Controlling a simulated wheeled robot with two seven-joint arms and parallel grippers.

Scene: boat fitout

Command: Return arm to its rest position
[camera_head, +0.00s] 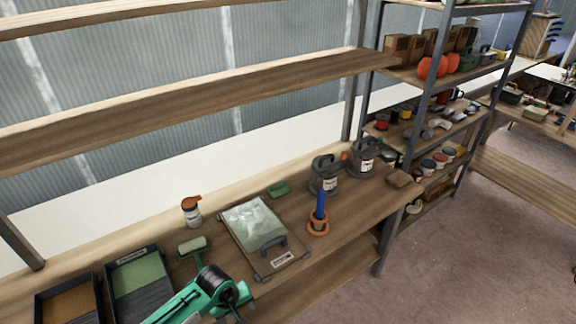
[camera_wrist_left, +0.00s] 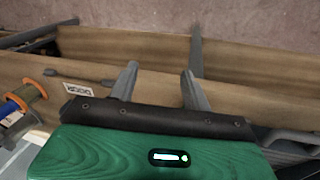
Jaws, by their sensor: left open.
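My left arm, green with black joints, comes in at the bottom of the head view. Its gripper (camera_head: 238,300) is over the front edge of the wooden bench (camera_head: 345,235), partly hidden by the arm's own end. In the left wrist view the two grey fingers (camera_wrist_left: 160,82) are spread apart with nothing between them. Beyond them are the wooden boards of the bench and the floor. My right gripper shows in neither view.
Near the arm lie a board with a clear-wrapped pack (camera_head: 252,222), a green roller (camera_head: 193,245) and a green-lined tray (camera_head: 140,278). A blue-handled tool stands in an orange ring holder (camera_head: 318,228). Grey canisters (camera_head: 325,175) stand behind. Open floor (camera_head: 470,250) lies right.

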